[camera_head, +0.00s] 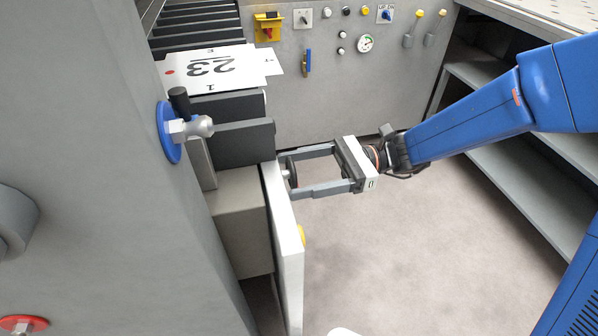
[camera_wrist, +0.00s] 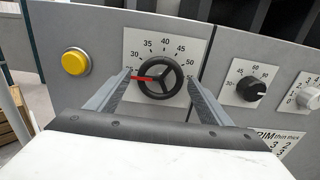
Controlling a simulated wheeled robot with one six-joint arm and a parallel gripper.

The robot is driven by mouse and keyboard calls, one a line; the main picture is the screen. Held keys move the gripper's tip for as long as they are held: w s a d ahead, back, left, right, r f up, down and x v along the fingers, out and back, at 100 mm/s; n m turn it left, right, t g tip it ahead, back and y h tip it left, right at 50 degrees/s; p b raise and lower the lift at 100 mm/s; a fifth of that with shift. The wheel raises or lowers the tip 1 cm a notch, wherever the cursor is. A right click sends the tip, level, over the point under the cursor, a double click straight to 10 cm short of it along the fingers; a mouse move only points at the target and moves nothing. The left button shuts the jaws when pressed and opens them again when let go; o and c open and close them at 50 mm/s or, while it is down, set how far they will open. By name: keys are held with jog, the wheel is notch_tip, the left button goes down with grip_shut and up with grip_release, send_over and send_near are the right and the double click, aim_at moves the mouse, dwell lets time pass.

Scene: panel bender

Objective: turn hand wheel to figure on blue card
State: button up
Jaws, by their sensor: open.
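The hand wheel (camera_wrist: 166,80) is a black three-spoke wheel on a white dial plate (camera_wrist: 190,47) on the panel front. Its red pointer (camera_wrist: 148,78) points left, a little below the 30 mark; the left finger covers part of the scale there. The figures 35, 40 and 45 show above the wheel. In the head view the hand wheel (camera_head: 291,172) is seen edge-on. My gripper (camera_head: 294,178) is open, with one finger on each side of the wheel; I cannot tell whether they touch it. I see no blue card; a white card (camera_head: 218,70) shows 23 and a red dot.
A yellow button (camera_wrist: 75,62) is left of the dial; a black knob (camera_wrist: 252,88) and a grey knob (camera_wrist: 307,97) are right. A blue disc with a lever (camera_head: 168,135) is on the near grey housing. A shelved bench (camera_head: 500,120) is at right. Open floor lies below my arm.

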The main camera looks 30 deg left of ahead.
jog(key=c, duration=1.1)
jog(key=shift+m, duration=0.3)
jog(key=m, duration=1.1)
jog(key=shift+s+d+r, duration=0.1)
jog(key=o, duration=1.1)
